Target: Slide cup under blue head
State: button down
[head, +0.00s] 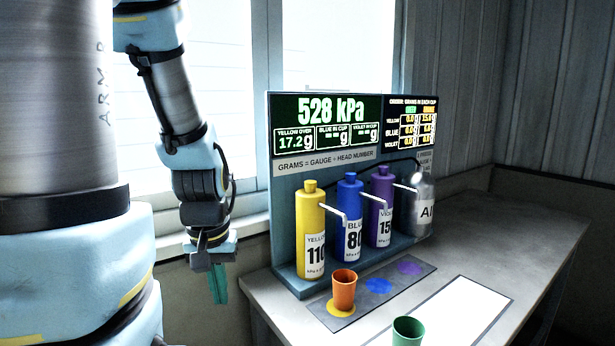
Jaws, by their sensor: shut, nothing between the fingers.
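An orange cup (344,291) stands upright at the yellow disc (340,309) on a dark grey strip, in front of the yellow bottle. A green cup (408,332) stands nearer, at the bottom edge, partly cut off. The blue head is a blue bottle (350,212) labelled 80, with a white spout pointing forward. A blue disc (377,287) lies in front of it, with no cup on it. My gripper (218,288) hangs pointing down, left of the table and well apart from both cups. Its teal fingers are together and empty.
Yellow (310,234) and violet (382,206) bottles flank the blue one; a grey cylinder (415,210) stands at right. The display board (325,125) reads 528 kPa and yellow over 17.2 g. A white panel (452,318) lies clear; the table's right side is free.

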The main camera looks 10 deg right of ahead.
aim_at(344, 291)
jog(key=k+l+u, duration=0.2)
jog(key=u, duration=0.2)
jog(key=k+l+u, duration=0.25)
jog(key=u, duration=0.15)
jog(key=k+l+u, duration=0.2)
jog(key=u, duration=0.15)
jog(key=k+l+u, duration=0.1)
jog(key=k+u, duration=0.3)
jog(key=i, duration=0.1)
